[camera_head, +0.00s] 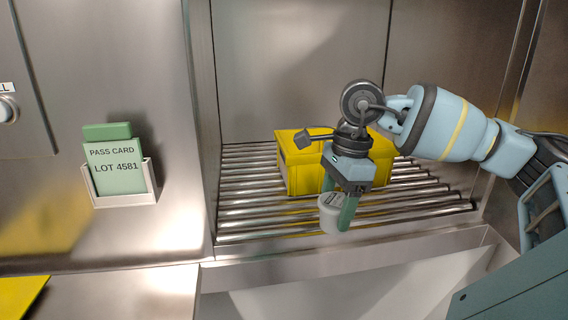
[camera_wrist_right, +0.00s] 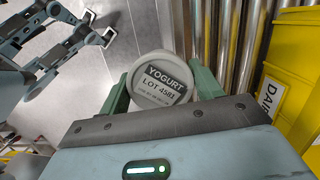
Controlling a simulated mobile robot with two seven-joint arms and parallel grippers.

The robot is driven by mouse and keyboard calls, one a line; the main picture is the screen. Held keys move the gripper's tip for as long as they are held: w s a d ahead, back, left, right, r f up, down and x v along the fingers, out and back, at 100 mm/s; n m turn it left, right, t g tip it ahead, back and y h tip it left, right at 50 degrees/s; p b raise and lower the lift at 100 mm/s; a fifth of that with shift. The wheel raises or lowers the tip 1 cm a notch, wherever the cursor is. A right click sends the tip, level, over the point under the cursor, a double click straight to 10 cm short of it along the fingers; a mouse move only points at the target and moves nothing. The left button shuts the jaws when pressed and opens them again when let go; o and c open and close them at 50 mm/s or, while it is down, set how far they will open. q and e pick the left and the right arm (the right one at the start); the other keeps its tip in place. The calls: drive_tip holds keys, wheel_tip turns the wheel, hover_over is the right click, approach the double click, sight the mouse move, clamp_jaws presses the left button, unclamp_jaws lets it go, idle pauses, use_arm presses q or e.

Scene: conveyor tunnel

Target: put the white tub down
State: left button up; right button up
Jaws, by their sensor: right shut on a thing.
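The white tub (camera_head: 331,214) is in my right gripper (camera_head: 339,206), at the front of the roller conveyor (camera_head: 262,215). In the right wrist view the tub (camera_wrist_right: 162,80) sits between the green fingers, its round lid facing the camera. The lid label reads YOGURT, LOT 4581. In the head view the tub hangs about upright below the gripper, partly covered by a finger. I cannot tell whether its base touches the rollers.
A yellow crate (camera_head: 301,178) stands on the rollers just behind the gripper; it also shows in the right wrist view (camera_wrist_right: 296,62). Bare rollers lie left of it. A green card (camera_head: 116,168) reading PASS CARD LOT 4581 sits in a white holder (camera_head: 143,197) on the left wall.

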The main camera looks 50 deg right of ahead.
drive_tip(key=a+f+n+g+b, duration=0.1)
drive_tip(key=a+f+n, duration=0.3)
drive_tip(key=a+n, duration=0.4)
drive_tip(key=w+a+f+n+g+h+b, duration=0.1)
drive_tip(key=a+f+n, duration=0.3)
drive_tip(key=a+n, duration=0.4)
drive_tip(key=a+f+n+b, duration=0.3)
drive_tip(key=a+f+n, duration=0.2)
drive_tip(key=a+n, duration=0.3)
drive_tip(key=shift+w+a+n+g, duration=0.3)
drive_tip(key=shift+n+g, duration=0.1)
drive_tip(key=shift+n, duration=0.2)
